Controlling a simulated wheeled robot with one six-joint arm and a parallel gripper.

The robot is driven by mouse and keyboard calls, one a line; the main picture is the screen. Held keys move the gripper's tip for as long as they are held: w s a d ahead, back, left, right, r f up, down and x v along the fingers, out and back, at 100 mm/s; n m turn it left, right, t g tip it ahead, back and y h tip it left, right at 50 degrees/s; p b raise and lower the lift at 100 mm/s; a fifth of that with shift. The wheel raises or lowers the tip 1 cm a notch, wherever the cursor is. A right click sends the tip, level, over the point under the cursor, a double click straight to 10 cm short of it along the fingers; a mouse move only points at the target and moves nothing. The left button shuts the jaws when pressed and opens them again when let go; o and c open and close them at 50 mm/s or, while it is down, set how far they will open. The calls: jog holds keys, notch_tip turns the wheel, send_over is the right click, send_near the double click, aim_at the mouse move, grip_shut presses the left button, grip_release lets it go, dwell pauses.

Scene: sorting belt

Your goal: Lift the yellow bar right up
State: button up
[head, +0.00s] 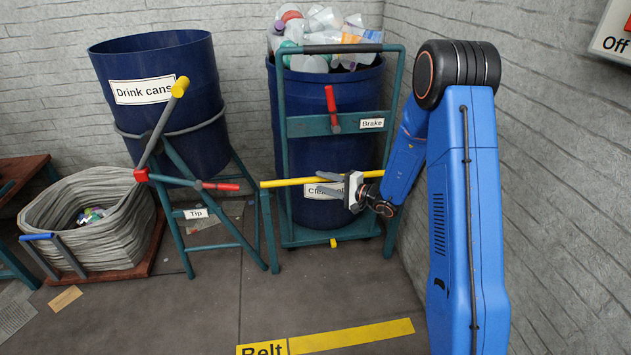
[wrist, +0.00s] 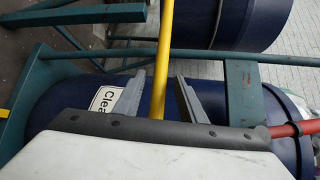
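The yellow bar (head: 285,183) lies about level across the front of the teal frame around the right blue drum. In the wrist view the yellow bar (wrist: 164,60) runs between my two grey fingers, with a gap on each side. My gripper (head: 320,182) is at the right part of the bar, with one finger above it and one below. In the wrist view my gripper (wrist: 157,82) is open around the bar, not closed on it.
The right drum (head: 350,90), full of clear bottles, stands behind the bar in the teal frame (head: 283,150). At left are the "Drink cans" drum (head: 190,60), a red-ended lever (head: 222,187) and a grey bin (head: 110,255). The right wall is close.

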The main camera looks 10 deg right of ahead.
aim_at(319, 181)
jog(key=shift+x, duration=1.95)
grip_shut()
